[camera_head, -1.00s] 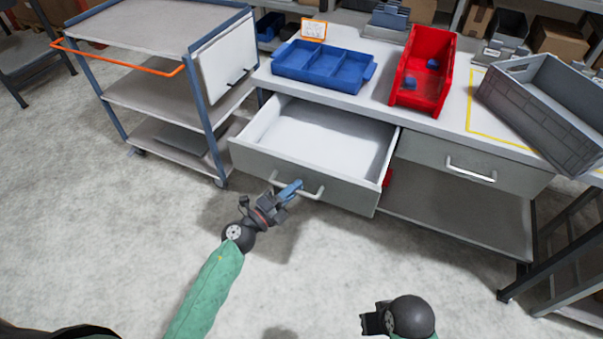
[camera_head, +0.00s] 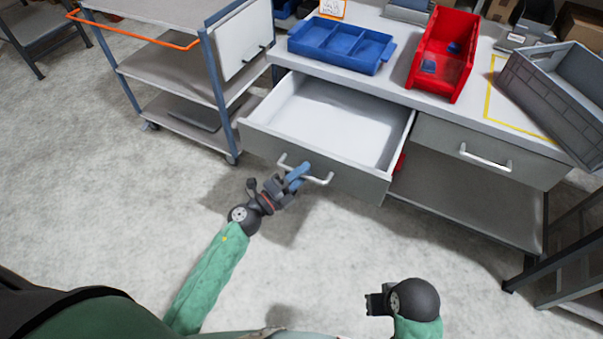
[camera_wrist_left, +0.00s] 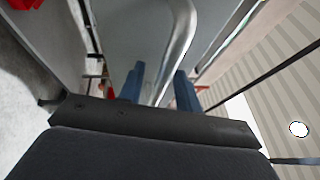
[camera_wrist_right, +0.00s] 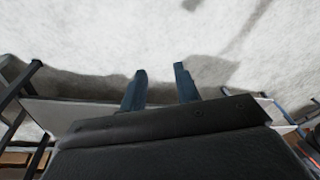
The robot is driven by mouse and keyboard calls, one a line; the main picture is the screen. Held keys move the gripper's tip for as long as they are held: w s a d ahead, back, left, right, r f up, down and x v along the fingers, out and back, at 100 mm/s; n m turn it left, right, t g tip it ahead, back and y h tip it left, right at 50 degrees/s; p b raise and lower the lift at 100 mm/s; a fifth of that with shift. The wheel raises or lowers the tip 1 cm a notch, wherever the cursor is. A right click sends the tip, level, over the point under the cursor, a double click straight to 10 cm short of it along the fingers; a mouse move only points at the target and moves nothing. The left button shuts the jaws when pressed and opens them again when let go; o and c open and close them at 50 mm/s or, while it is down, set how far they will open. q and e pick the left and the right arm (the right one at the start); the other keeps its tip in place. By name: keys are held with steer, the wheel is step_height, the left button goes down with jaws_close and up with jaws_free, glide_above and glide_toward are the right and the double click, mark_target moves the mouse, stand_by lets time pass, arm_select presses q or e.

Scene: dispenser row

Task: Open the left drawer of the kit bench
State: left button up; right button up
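The left drawer (camera_head: 335,118) of the kit bench (camera_head: 385,92) stands pulled far out, and its inside looks empty. Its bar handle (camera_head: 320,181) is on the grey front; the bar also shows in the left wrist view (camera_wrist_left: 180,42). My left gripper (camera_head: 299,174) is at this handle. In the left wrist view its two blue fingers (camera_wrist_left: 160,85) stand apart, one on each side of the bar; contact cannot be told. My right gripper (camera_head: 372,303) is low and away from the bench. Its fingers (camera_wrist_right: 159,85) are apart and empty over the floor.
The right drawer (camera_head: 450,135) is shut. On the bench top are a blue divided tray (camera_head: 322,62), a red bin (camera_head: 425,72) and a grey crate (camera_head: 560,110). A cart (camera_head: 165,68) stands close left of the bench. The floor in front is clear.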

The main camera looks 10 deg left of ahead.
arm_select(q)
steer(key=shift+s, duration=0.1)
